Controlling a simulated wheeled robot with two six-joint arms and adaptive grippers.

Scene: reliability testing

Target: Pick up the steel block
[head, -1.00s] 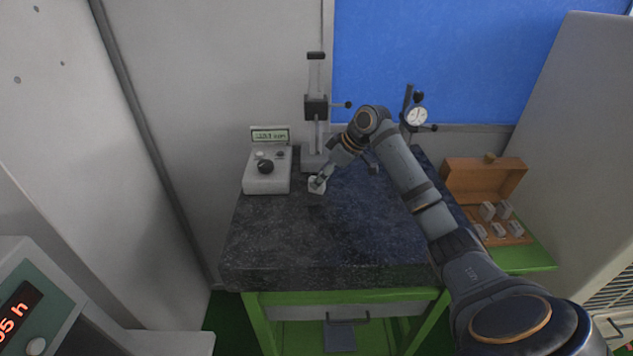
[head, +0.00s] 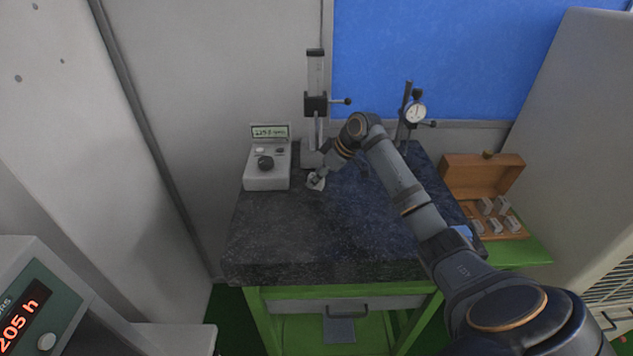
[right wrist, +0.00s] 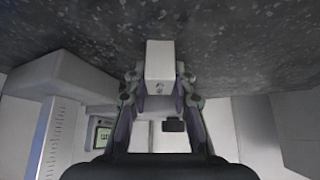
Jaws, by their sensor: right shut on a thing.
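The steel block (right wrist: 160,62) is a small pale grey block with a mark on its face. In the right wrist view it sits between the fingers of my right gripper (right wrist: 160,88), which is shut on it. In the head view the block (head: 316,183) shows at the end of my right arm, over the back left part of the dark granite table (head: 290,240). My right gripper (head: 319,177) partly covers it there. I cannot tell whether the block touches the granite. My left gripper is not in view.
A grey box with a small display (head: 267,172) stands left of the block. A column stand (head: 316,105) is just behind it. A dial gauge on a post (head: 414,112) stands at the back right. An open wooden case (head: 483,178) holds several blocks. The front of the granite is clear.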

